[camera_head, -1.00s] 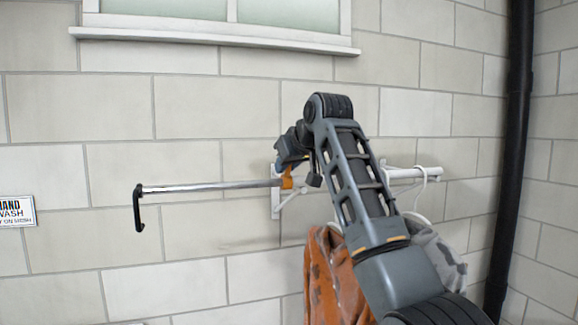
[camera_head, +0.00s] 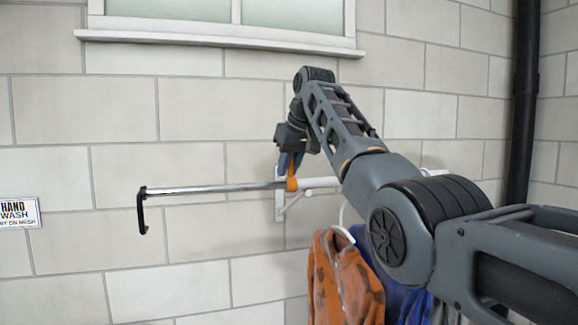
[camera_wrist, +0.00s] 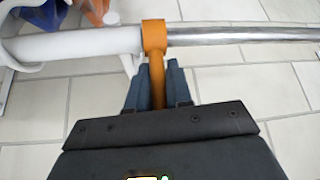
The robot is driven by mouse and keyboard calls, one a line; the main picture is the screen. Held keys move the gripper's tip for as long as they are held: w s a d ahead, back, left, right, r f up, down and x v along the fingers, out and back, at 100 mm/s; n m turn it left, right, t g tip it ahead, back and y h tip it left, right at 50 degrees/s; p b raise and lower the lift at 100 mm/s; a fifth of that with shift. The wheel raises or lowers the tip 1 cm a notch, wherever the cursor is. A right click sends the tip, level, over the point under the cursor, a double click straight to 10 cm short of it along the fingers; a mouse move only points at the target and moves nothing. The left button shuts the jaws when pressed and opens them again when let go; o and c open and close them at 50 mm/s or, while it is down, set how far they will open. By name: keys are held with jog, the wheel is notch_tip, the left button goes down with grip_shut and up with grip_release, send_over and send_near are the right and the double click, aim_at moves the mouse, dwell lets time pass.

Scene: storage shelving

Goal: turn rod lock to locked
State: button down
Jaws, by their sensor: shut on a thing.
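The rod lock is an orange collar with a lever. In the head view the lock (camera_head: 292,184) sits where the white tube meets the chrome rod (camera_head: 215,188). In the wrist view the collar (camera_wrist: 153,36) wraps the rod, and its orange lever (camera_wrist: 157,82) points down the picture between my fingers. My gripper (camera_wrist: 158,76) is shut on this lever, with one blue-grey finger on each side. In the head view my gripper (camera_head: 290,162) is just above the collar. The lever is mostly hidden there by the fingers.
The white tube (camera_head: 320,182) is fixed to the wall by a white bracket (camera_head: 280,207). A black hook end (camera_head: 140,212) tips the rod at left. An orange garment (camera_head: 340,280) and a blue one (camera_head: 398,290) hang below. A black pipe (camera_head: 525,130) stands at right.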

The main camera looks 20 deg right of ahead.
jog(key=shift+f, duration=0.1)
dwell(0.3)
jog(key=c, duration=1.1)
grip_release()
jog(key=b+v, duration=0.2)
jog(key=v, duration=0.5)
jog(key=shift+s+r, duration=0.15)
jog(key=shift+r, duration=0.2)
